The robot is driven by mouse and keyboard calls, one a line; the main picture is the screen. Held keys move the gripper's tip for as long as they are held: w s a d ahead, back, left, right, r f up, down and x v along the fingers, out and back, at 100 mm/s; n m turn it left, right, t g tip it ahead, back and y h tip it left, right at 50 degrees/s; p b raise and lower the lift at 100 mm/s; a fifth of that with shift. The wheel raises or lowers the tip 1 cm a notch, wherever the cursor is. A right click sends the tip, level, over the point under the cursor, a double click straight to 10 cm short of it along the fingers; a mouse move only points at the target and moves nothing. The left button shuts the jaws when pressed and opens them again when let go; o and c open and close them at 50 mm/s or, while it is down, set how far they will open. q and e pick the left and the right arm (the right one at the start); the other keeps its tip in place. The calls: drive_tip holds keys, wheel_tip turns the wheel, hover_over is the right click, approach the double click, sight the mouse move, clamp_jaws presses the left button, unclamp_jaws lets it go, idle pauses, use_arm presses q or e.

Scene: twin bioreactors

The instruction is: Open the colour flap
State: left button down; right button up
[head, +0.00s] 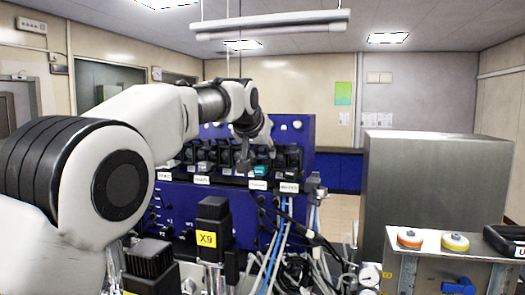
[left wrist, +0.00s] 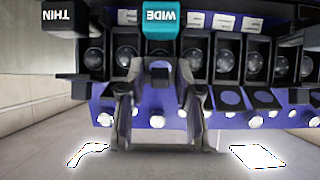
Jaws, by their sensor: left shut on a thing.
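A blue machine (head: 228,135) carries a row of dark flapped sockets with white labels below them. The label (head: 258,184) under the teal block (head: 259,170) seems to read colour, but it is small and blurred. My left gripper (head: 246,160) is at this row, by the teal block. In the left wrist view, the row appears upside down and the teal block (left wrist: 172,24) reads WIDE. My left gripper's fingers (left wrist: 158,122) stand either side of a dark piece (left wrist: 159,76), seemingly the colour flap, and are shut on it. How far the flap is open cannot be told. My right gripper is not in view.
Cables and hoses (head: 280,240) hang in front of the machine. A black box marked X9 (head: 207,222) stands before it. A large metal cabinet (head: 432,190) is at the right, with orange and yellow buttons on a panel (head: 432,243) in front.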

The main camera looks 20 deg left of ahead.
use_arm(q)
drive_tip(key=shift+r, duration=0.15)
drive_tip(key=c, duration=1.1)
unclamp_jaws()
